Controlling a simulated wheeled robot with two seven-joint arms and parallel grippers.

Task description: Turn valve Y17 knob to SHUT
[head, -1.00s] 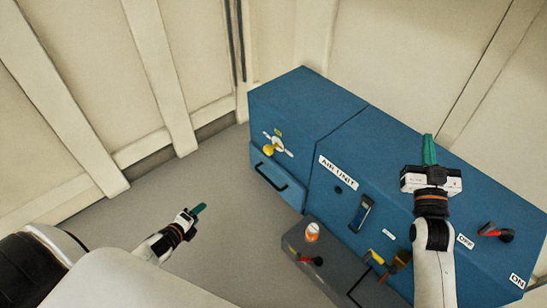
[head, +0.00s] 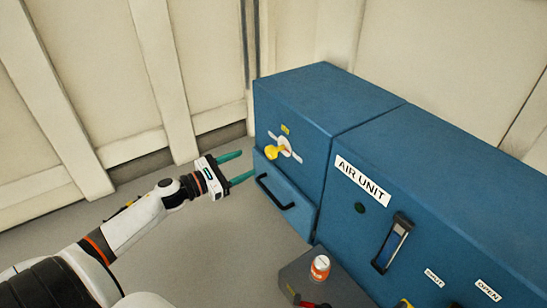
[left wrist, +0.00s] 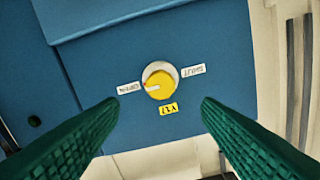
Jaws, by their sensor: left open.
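The yellow Y17 knob (head: 273,153) sits on the front of the left blue cabinet, below a small yellow tag (head: 285,129). The left wrist view shows the knob (left wrist: 159,84) from close up, upside down, with a white OPEN label (left wrist: 128,88) at left and a white SHUT label (left wrist: 193,71) at right. A pale pointer mark on the knob faces the OPEN label. My left gripper (head: 247,166) is open and empty, to the left of the knob and apart from it. In the wrist view its green fingers frame the knob. My right gripper is out of view.
A drawer with a black handle (head: 272,193) is under the knob panel. The AIR UNIT cabinet (head: 345,200) adjoins on the right. A grey case (head: 296,268) with an orange-and-white bottle (head: 320,267) stands in front. Open floor lies left of the cabinet.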

